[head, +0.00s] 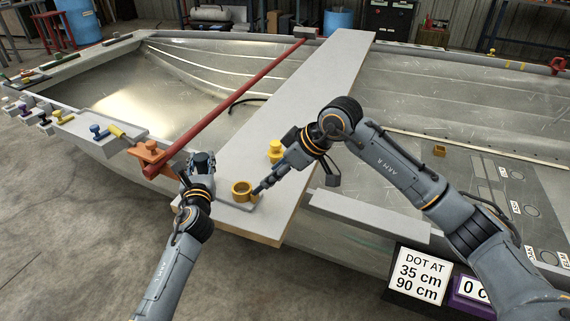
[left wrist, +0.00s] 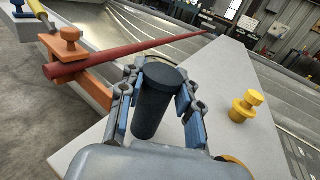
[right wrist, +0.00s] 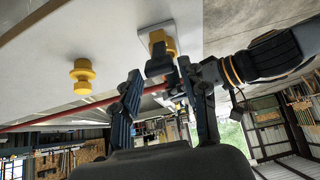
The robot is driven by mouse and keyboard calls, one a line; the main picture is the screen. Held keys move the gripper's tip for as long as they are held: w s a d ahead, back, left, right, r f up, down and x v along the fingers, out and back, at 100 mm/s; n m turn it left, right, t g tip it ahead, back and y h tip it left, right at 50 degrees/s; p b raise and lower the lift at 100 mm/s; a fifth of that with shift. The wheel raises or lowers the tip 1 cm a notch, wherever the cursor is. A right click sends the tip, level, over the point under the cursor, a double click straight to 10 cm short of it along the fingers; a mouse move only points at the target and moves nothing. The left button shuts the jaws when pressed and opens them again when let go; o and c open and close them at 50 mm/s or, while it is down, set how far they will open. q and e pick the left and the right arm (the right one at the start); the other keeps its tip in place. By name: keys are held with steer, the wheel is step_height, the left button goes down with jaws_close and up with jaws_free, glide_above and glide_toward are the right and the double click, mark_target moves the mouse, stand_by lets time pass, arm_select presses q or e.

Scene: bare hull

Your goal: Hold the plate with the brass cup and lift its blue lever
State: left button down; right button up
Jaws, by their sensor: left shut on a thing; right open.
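The brass cup (head: 240,188) stands on a thin grey plate (head: 236,207) near the front end of the long grey plank (head: 305,100). It also shows in the right wrist view (right wrist: 159,38). My left gripper (head: 202,162) is shut on an upright dark cylinder (left wrist: 155,105), just left of the cup. Whether that cylinder joins the plate is hidden. My right gripper (head: 258,190) is open, with its fingertips close to the cup's right side; touching or apart I cannot tell. I cannot make out a blue lever on the plate.
A yellow knob (head: 276,150) stands on the plank behind the cup. A red bar (head: 235,100) in an orange clamp (head: 150,155) runs beside the plank on the left. Several coloured clamps line the hull's left edge. A sign (head: 421,276) stands at front right.

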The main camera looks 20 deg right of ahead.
steer(key=shift+v, duration=2.35)
arm_select(q)
steer(key=c, duration=0.8)
jaws_free()
steer(key=shift+c, duration=0.2)
